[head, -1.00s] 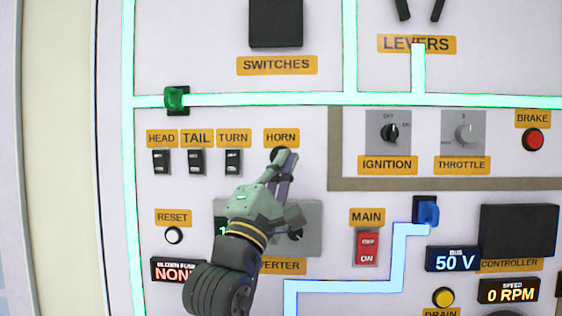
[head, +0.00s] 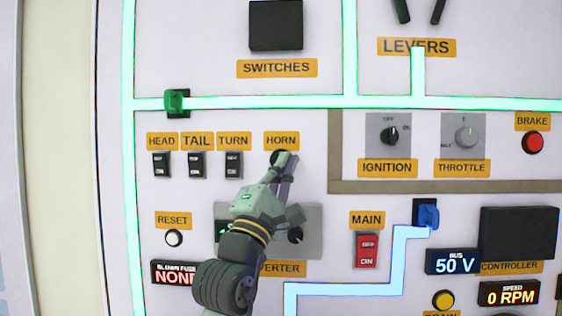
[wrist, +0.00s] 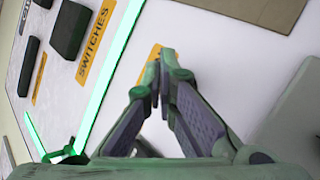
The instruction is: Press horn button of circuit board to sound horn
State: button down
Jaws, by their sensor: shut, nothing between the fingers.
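The horn button (head: 278,156) is a dark round shape on the white panel, just below the orange HORN label (head: 281,141). It is mostly hidden behind my fingertips. My gripper (head: 286,162) is shut and empty, with its tips pointing up at the button. I cannot tell whether the tips touch it. In the wrist view my closed fingertips (wrist: 162,66) meet in front of an orange label, and the button is hidden behind them.
HEAD, TAIL and TURN switches (head: 197,164) sit to the left. The inverter box (head: 311,238) is partly behind my gripper. The ignition knob (head: 389,134) and red MAIN switch (head: 367,250) are to the right. A glowing green strip (head: 260,102) runs above the labels.

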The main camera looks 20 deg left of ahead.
jog(key=shift+w, duration=0.1)
dwell(0.7)
jog(key=shift+w+a, duration=0.1)
jog(key=shift+w, duration=0.25)
jog(key=shift+w+a+p, duration=0.15)
jog(key=shift+w+p, duration=0.15)
jog(key=shift+w, duration=0.1)
dwell(0.6)
dwell(0.4)
jog(key=shift+s+d, duration=0.25)
jog(key=shift+s, duration=0.55)
jog(key=s, duration=0.2)
jog(key=s+d, duration=0.1)
jog(key=s, duration=0.1)
jog(key=shift+s+d+p, duration=0.2)
jog(key=shift+s+p, duration=0.2)
dwell(0.3)
